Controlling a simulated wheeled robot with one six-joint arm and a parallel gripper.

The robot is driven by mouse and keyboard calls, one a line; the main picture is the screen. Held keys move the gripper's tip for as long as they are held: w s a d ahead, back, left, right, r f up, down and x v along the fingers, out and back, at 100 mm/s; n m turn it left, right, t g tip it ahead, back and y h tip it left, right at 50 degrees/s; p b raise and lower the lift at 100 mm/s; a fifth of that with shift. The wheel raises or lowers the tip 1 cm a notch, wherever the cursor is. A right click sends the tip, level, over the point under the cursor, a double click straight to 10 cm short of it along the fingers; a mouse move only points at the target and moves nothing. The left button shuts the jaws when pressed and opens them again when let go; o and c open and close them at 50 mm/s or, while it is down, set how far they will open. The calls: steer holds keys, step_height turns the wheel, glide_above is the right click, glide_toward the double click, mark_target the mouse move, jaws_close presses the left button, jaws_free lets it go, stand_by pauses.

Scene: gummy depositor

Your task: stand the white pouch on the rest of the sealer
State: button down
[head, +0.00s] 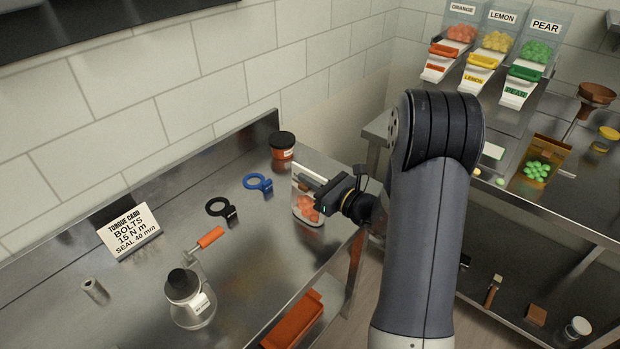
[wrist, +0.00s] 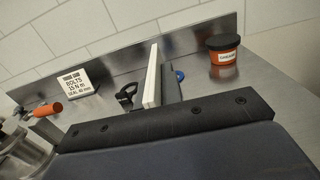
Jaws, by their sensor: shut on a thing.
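The white pouch (head: 308,212) shows orange pieces through its front in the head view. My gripper (head: 318,188) is shut on its upper part and holds it roughly upright over the right end of the steel bench (head: 262,216). I cannot tell whether its bottom touches the bench. In the wrist view a pale upright slab (wrist: 152,78), likely the pouch seen edge-on, stands beyond the dark gripper body. I cannot make out the sealer or its rest in either view.

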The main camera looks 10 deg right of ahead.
steer(key=shift+f, duration=0.15)
steer(key=shift+f+b, duration=0.15)
steer(key=shift+b, duration=0.15)
steer(key=c, duration=1.6)
jaws_free()
steer(key=shift+r, duration=0.25)
